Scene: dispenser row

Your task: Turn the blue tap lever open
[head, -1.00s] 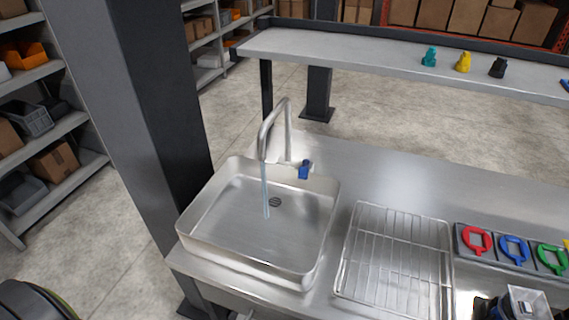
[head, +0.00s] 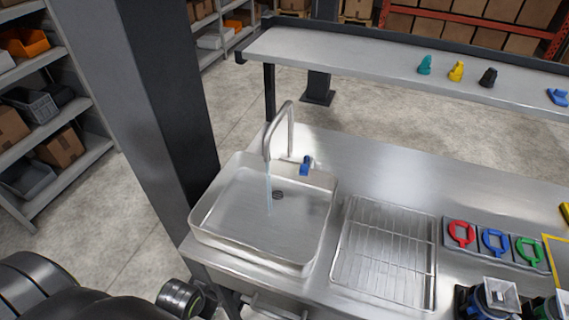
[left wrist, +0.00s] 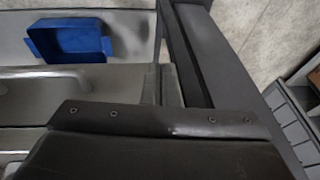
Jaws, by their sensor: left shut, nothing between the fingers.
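The blue tap lever (head: 306,163) sits at the back rim of the sink, right of the curved metal spout. In the head view the tap (head: 283,130) has a thin pale stream of water falling into the sink basin (head: 245,225). My left arm shows at the bottom left of the head view, well away from the lever. In the left wrist view my left gripper (left wrist: 167,85) is shut and empty; its dark housing fills the lower part. The lever is not clearly visible there. My right gripper is not in view.
A wire drying rack (head: 385,255) lies right of the sink. A dark column (head: 165,110) rises left of the sink. A blue bin (left wrist: 70,40) shows in the left wrist view. The counter behind the rack is clear.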

